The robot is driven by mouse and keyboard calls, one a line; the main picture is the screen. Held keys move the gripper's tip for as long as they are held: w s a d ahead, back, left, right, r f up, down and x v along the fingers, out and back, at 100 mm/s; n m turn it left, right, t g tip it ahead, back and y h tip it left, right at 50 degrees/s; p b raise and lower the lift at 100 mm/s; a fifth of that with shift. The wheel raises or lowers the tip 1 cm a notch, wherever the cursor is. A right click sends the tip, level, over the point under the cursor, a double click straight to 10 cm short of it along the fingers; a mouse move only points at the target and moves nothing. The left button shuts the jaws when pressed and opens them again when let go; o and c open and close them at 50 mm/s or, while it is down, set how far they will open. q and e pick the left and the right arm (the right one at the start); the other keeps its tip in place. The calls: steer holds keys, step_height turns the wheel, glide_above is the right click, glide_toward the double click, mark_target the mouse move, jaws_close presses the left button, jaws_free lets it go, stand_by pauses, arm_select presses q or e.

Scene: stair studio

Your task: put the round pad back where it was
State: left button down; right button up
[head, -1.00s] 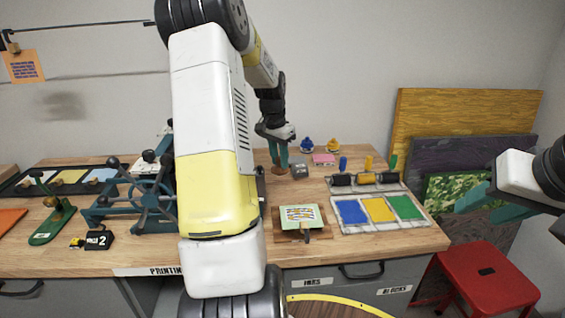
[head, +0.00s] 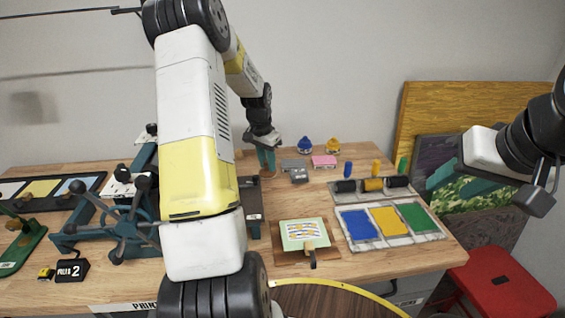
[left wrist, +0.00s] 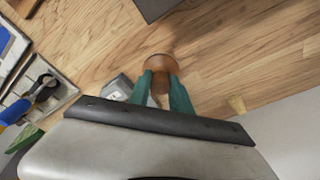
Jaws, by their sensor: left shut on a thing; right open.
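My left gripper (head: 266,158) is at the back of the workbench, its teal fingers pointing down and shut on a brown round pad (head: 268,173). In the left wrist view, the round pad (left wrist: 160,63) shows as a brown disc at the fingertips (left wrist: 162,85), its near side partly hidden by the fingers. It is at or just above the wooden bench top; I cannot tell whether it touches. My right gripper (head: 462,180) is open and empty, in the air right of the bench.
A small grey block (head: 299,176) stands close to the right of the pad. Blue (head: 305,146) and yellow (head: 333,147) pots and a pink stack (head: 324,162) are behind it. Ink slabs (head: 390,222) and a print on a board (head: 291,256) lie in front. A wheeled press (head: 125,230) stands left.

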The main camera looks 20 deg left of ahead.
mark_target(267, 169)
arm_select(q)
steer(key=shift+f, duration=1.65)
steer(key=shift+f, duration=0.15)
steer(key=c, duration=1.2)
jaws_free()
step_height(267, 169, up, 12)
steer(key=s, duration=0.2)
steer(key=s+d+r+n+t, duration=0.1)
steer(key=s+d+r+t, duration=0.1)
steer(key=s+d+r, duration=0.95)
steer(key=s, duration=0.4)
steer(key=s+d+r+n+t+h, duration=0.1)
steer(key=s+d, duration=0.1)
steer(key=s, duration=0.4)
steer(key=s+d+r+n+t, duration=0.1)
steer(key=s+d+r, duration=0.1)
steer(key=s, duration=0.3)
steer(key=shift+s+d+h, duration=0.2)
steer(key=shift+s+h, duration=0.1)
steer(key=shift+s, duration=0.1)
